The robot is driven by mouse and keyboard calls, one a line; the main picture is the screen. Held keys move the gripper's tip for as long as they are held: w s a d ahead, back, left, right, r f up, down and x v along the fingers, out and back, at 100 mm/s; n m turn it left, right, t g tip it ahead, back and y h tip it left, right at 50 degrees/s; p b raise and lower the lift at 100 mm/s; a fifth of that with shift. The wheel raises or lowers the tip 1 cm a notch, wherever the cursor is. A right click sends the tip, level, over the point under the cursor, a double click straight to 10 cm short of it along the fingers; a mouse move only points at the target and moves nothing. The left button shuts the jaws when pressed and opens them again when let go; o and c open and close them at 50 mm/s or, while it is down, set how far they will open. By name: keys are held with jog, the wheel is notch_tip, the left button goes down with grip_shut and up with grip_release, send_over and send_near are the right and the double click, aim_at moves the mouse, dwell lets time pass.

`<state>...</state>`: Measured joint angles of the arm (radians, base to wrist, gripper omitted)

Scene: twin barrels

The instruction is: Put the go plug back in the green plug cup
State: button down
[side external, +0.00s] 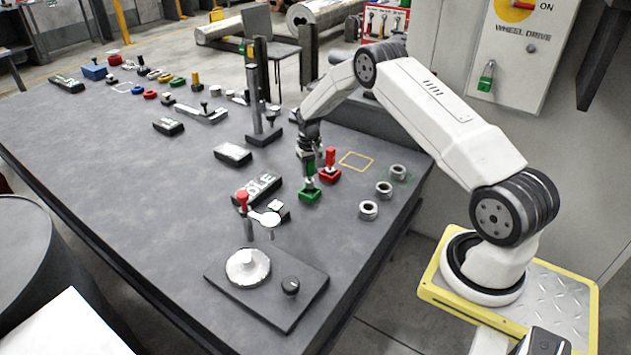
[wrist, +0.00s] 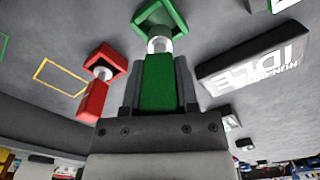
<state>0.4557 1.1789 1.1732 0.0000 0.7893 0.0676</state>
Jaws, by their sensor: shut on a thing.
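The green go plug (wrist: 158,82) is between the fingers of my gripper (wrist: 158,70), which is shut on it. The side view also shows the plug (side external: 310,170) below my gripper (side external: 309,157). The plug stands about upright over the green plug cup (side external: 309,194). In the wrist view its metal end reaches the opening of the green cup (wrist: 172,14). I cannot tell how deep the metal end sits.
A red plug (side external: 330,157) stands in a red cup (side external: 329,175) close beside the green one. A dark IDLE block (side external: 258,188) lies to the left. Several metal rings (side external: 368,210) stand to the right. A yellow outline (side external: 356,161) marks bare table.

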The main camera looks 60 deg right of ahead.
aim_at(310, 176)
jog(key=shift+f, duration=1.65)
dwell(0.4)
jog(key=shift+c, duration=1.4)
grip_release()
jog(key=shift+r, duration=0.1)
jog(key=shift+r, duration=3.85)
jog(key=shift+a, duration=0.1)
